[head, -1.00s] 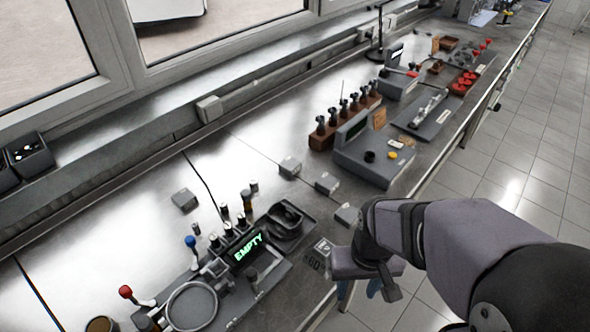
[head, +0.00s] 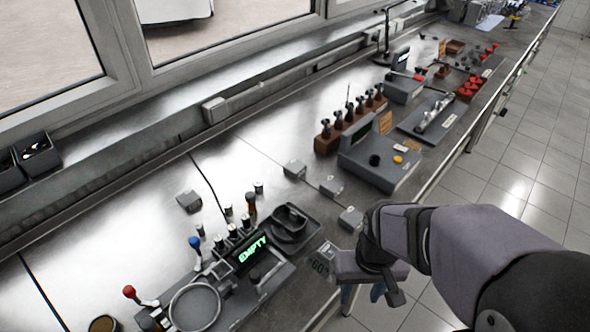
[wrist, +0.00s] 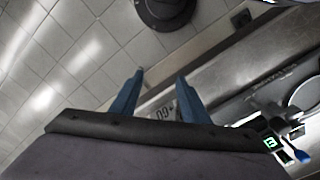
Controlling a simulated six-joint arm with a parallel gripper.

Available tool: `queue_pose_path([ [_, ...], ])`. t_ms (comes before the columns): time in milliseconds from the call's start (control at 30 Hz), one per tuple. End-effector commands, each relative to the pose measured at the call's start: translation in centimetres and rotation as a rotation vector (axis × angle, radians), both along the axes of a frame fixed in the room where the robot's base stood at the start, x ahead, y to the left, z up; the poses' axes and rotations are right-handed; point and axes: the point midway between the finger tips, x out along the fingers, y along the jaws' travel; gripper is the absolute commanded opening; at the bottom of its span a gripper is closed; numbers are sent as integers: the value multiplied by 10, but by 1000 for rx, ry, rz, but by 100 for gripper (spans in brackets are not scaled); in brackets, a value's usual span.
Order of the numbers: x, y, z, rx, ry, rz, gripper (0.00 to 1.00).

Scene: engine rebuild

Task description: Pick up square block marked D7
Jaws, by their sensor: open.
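Several small grey square blocks lie on the metal bench: one by itself (head: 189,201) left of centre, and a loose row of a far block (head: 294,169), a middle block (head: 331,185) and a near block (head: 350,218) close to the front edge. Their markings are too small to read, so I cannot tell which is D7. My gripper (head: 361,294) hangs at the bench's front edge, nearer the camera than the near block. In the wrist view its blue fingers (wrist: 160,75) are apart and empty, over the floor and bench edge.
A device with a green "EMPTY" display (head: 252,249), levers and a round ring (head: 195,306) stands left of my gripper. A grey console (head: 378,160) and a wooden rack (head: 350,123) stand farther back. Bare bench lies around the lone block.

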Motion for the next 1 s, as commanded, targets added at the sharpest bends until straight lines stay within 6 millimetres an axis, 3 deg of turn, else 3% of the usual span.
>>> queue_pose_path([
  [33,0,0,0,0,0,0,42],
  [133,0,0,0,0,0,0,66],
  [167,0,0,0,0,0,0,67],
  [433,1,0,0,-1,-2,0,67],
  [567,19,-7,-4,-24,-43,0,67],
  [667,58,-21,-8,-66,-134,1,67],
  [767,121,-39,-10,-122,-286,12,67],
  [900,236,-56,-2,-165,-573,63,67],
  [1000,312,-52,9,-142,-779,135,67],
])
